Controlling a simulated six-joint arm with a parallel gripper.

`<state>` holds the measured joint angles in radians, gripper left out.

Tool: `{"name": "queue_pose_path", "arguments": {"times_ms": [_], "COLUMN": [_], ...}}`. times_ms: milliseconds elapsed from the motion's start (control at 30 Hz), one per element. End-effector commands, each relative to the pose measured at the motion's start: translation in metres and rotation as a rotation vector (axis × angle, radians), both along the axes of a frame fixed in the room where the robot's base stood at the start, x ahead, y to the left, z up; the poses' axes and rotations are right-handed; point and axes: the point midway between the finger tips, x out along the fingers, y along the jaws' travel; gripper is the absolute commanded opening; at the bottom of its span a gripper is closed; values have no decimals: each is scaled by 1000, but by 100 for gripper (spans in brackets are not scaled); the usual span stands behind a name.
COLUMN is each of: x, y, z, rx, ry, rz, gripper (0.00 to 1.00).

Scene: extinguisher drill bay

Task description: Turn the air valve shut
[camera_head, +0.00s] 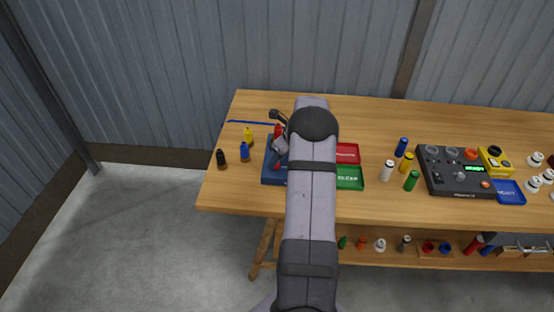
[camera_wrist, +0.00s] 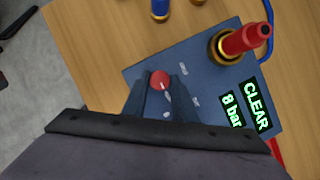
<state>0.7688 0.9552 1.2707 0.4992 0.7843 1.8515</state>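A blue base plate (camera_wrist: 205,65) lies on the table; in the head view it (camera_head: 268,172) is partly behind my arm. It bears a small red ball knob (camera_wrist: 160,79), which seems to be the valve's handle, though the lever under it is mostly hidden. My gripper (camera_wrist: 161,82) points down at the plate with its two fingers apart, one on each side of the knob. I cannot tell whether they touch it. In the head view my gripper (camera_head: 281,148) is over the plate.
A red cylinder in a brass collar (camera_wrist: 240,42) stands on the plate beside a display (camera_wrist: 245,105) reading "CLEAR" and "8 bar". Small yellow (camera_head: 249,135), blue (camera_head: 244,153) and black (camera_head: 221,159) bottles stand left. Red (camera_head: 347,153) and green (camera_head: 349,179) trays lie right.

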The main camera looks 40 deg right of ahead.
Motion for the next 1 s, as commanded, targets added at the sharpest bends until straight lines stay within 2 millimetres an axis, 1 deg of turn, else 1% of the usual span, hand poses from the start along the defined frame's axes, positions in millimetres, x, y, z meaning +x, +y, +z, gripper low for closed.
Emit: {"name": "queue_pose_path", "arguments": {"times_ms": [267,467,1000], "x": [0,0,3], "y": [0,0,-3], "z": [0,0,-1], "rx": [3,4,3], "ry": [1,1,0], "rz": [15,85,480], "gripper": [3,3,3]}}
